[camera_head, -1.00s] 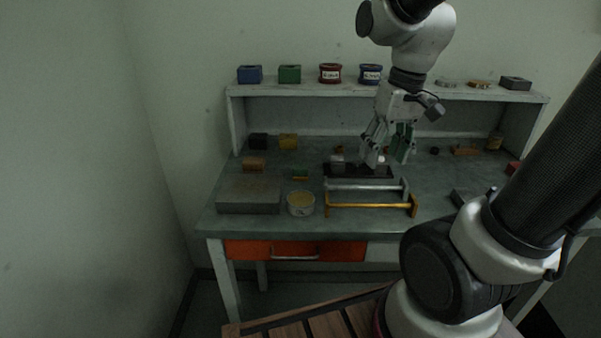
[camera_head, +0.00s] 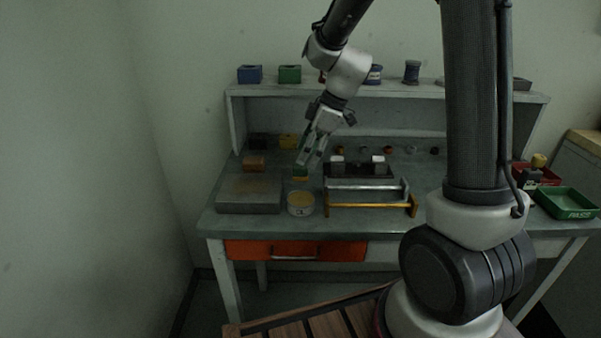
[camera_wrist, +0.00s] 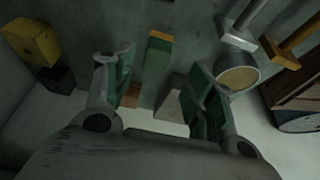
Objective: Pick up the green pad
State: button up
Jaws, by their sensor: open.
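The green pad (camera_head: 300,173) is a small block with a yellow-orange layer, lying on the bench behind the round tin. In the wrist view the pad (camera_wrist: 157,52) shows its green face and orange end, ahead of the gap between my fingers. My gripper (camera_head: 308,161) is above the pad, tilted, and partly covers it in the head view. In the wrist view my gripper (camera_wrist: 160,78) has its two green-lined fingers spread apart with nothing held between them.
The round tin (camera_head: 300,205) and grey plate (camera_head: 247,196) are in front of the pad. Silver (camera_head: 366,187) and gold (camera_head: 370,206) bar handles stand to the right, before a dark fixture (camera_head: 357,170). A yellow box (camera_head: 289,142) is behind. A shelf (camera_head: 240,91) runs along the back.

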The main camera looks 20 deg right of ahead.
aim_at(300, 166)
jog(key=x, duration=0.5)
jog(key=shift+w+f, duration=0.25)
jog(key=shift+w, duration=0.1)
jog(key=c, duration=1.2)
notch_tip(300, 166, up, 10)
jog(key=shift+r, duration=0.1)
jog(key=o, duration=0.3)
jog(key=shift+c, duration=0.5)
